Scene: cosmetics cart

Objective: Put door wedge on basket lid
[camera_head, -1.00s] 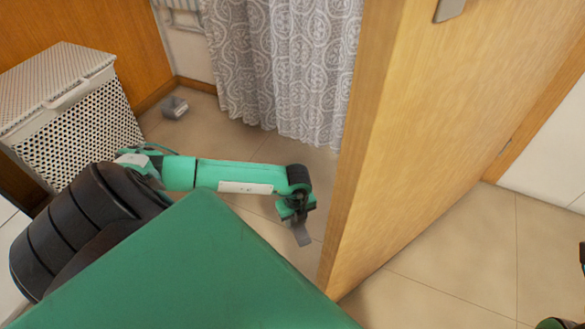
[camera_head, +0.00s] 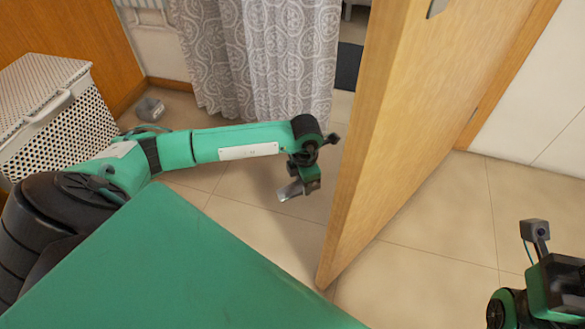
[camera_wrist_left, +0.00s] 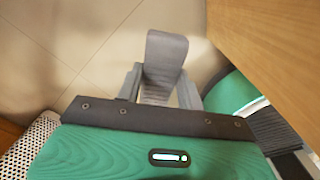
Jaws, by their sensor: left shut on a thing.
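The grey door wedge (camera_head: 289,192) is held by my left gripper (camera_head: 298,181) above the tiled floor, just left of the door's edge. In the left wrist view the grey wedge (camera_wrist_left: 165,52) sticks out between the two fingers, which are shut on it. The white woven basket stands at the far left, and its lid (camera_head: 38,85) is down, with nothing visible on it. My left gripper is well to the right of the basket. Part of my right arm (camera_head: 545,290) shows at the bottom right; its fingertips cannot be made out.
A wooden door (camera_head: 425,120) stands open close to the right of my left gripper. A patterned grey curtain (camera_head: 255,60) hangs behind it. A small grey object (camera_head: 150,109) sits on the floor near the basket. Floor tiles are clear right of the door.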

